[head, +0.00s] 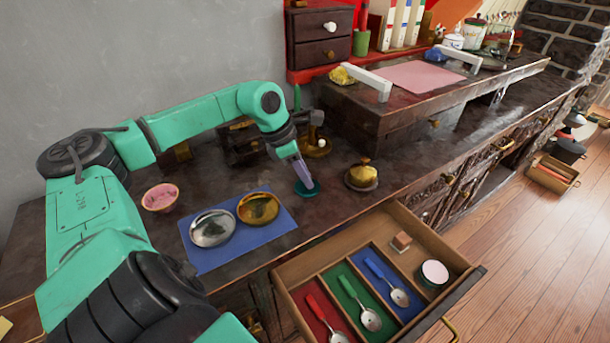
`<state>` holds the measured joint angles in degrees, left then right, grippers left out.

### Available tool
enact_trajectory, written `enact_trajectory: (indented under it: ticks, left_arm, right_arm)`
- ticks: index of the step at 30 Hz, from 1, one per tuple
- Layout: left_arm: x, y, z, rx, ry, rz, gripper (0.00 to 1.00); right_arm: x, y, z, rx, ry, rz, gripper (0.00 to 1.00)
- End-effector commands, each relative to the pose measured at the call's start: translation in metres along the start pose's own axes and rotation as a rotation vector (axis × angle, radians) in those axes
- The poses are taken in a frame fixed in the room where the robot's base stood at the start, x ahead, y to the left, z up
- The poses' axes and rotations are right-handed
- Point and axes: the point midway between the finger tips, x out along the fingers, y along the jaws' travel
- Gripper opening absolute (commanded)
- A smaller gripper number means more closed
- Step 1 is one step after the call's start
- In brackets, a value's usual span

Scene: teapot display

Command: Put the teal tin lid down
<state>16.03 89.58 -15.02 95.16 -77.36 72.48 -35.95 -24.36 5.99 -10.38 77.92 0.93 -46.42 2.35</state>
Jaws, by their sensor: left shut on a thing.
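The teal tin lid (313,192) is a small dark teal disc at the tip of my left gripper (305,183). The gripper points down and is shut on the lid. The lid is at or just above the dark countertop, right of the blue mat (203,261) and left of the gold lidded pot (361,177). I cannot tell whether it touches the counter. The fingers hide part of the lid. My right gripper is not in view.
A silver dish (212,228) and a gold dish (258,209) lie on the mat. A pink bowl (160,197) stands to its left. An open drawer (452,292) in front holds several spoons and a round white-topped tin (434,273). A raised wooden shelf (400,112) stands behind.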

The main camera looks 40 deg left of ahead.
Motion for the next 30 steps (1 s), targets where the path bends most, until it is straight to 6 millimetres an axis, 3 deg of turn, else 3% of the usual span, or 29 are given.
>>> enact_trajectory:
  ticks: [5, 6, 7, 8, 22, 26, 30]
  left_arm:
    - [0.003, 0.000, -0.001, 0.000, 0.000, 0.000, 0.00]
    - [0.003, 0.000, -0.001, 0.000, 0.000, 0.000, 0.39]
    - [0.002, 0.000, -0.001, 0.000, 0.000, 0.000, 0.51]
    - [0.002, 0.000, -0.001, 0.000, 0.000, 0.000, 0.54]
    - [-0.008, 0.001, -0.001, 0.000, 0.002, 0.004, 0.54]
    - [-0.031, 0.002, -0.002, -0.001, 0.004, 0.008, 0.54]
    - [-0.076, 0.002, 0.001, -0.001, -0.002, 0.008, 0.54]
  right_arm:
    - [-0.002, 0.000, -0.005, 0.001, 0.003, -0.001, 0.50]
    - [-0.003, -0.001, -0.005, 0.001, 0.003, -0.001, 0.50]
    - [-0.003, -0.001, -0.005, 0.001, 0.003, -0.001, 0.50]
    - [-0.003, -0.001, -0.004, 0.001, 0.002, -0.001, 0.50]
    - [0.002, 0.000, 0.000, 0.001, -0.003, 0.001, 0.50]
    - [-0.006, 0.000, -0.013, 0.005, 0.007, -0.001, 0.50]
    - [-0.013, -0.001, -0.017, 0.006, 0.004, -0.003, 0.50]
